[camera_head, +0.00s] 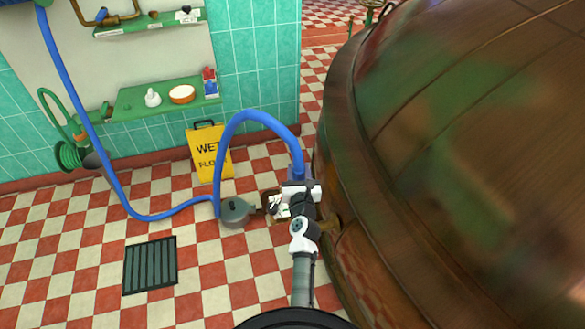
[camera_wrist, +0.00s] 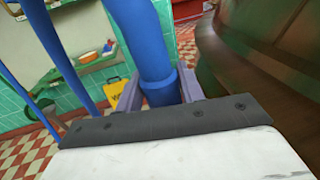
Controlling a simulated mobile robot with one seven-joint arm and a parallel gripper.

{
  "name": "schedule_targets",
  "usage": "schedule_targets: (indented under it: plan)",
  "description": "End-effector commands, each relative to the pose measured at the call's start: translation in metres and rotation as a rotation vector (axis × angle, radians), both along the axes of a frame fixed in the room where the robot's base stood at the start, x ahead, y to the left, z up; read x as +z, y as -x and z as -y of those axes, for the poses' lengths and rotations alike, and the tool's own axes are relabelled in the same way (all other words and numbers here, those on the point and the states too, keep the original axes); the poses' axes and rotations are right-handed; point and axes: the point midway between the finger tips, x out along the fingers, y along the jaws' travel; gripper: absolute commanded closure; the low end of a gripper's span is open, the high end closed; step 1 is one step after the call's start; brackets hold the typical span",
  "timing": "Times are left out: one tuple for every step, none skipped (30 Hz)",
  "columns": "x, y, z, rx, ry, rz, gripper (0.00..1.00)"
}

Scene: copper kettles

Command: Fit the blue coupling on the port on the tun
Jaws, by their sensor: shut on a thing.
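The blue coupling (camera_wrist: 162,88) is at the end of the blue hose (camera_head: 232,130), between the two fingers of my gripper (camera_wrist: 152,92) in the wrist view. My gripper (camera_head: 297,175) is shut on it in the head view, close to the left side of the copper tun (camera_head: 440,130). The hose arches up from the coupling, drops to the floor and runs up the wall at the left. The coupling's lower end is hidden by my gripper. I cannot clearly make out the port; a small fitting (camera_head: 333,224) shows low on the tun's side, beside my arm.
A grey round float-like part (camera_head: 234,211) with a pipe stands on the floor beside my gripper. A yellow wet-floor sign (camera_head: 208,155) stands by the tiled wall. A green shelf (camera_head: 150,97) holds small items. A floor grate (camera_head: 150,265) lies at left; the checkered floor around it is clear.

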Motion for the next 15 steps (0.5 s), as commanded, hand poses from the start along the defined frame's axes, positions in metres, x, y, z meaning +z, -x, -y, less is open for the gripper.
schedule_targets:
  plan:
    - [0.004, -0.002, 0.003, 0.002, 0.000, 0.003, 0.82]
    - [0.003, -0.002, 0.003, 0.004, 0.000, 0.002, 0.82]
    - [0.002, -0.003, 0.003, 0.006, 0.000, 0.001, 0.82]
    - [0.001, -0.003, 0.003, 0.007, 0.000, 0.001, 0.82]
    - [-0.001, -0.003, 0.003, 0.007, 0.000, 0.001, 0.82]
    - [-0.004, -0.002, 0.003, 0.006, 0.000, 0.001, 0.82]
    - [-0.007, -0.002, 0.003, 0.006, 0.000, 0.001, 0.82]
    - [-0.010, -0.002, 0.003, 0.006, 0.000, 0.001, 0.82]
    - [-0.014, -0.002, 0.003, 0.006, 0.000, 0.001, 0.82]
    - [-0.018, -0.002, 0.003, 0.006, 0.000, 0.001, 0.82]
    - [-0.021, -0.002, 0.003, 0.006, 0.000, 0.001, 0.82]
    - [-0.027, -0.002, 0.003, 0.006, -0.001, 0.002, 0.82]
    - [-0.031, -0.002, 0.003, 0.006, -0.001, 0.002, 0.82]
    - [-0.036, -0.002, 0.003, 0.006, -0.001, 0.002, 0.82]
    - [-0.042, -0.002, 0.003, 0.006, -0.001, 0.002, 0.82]
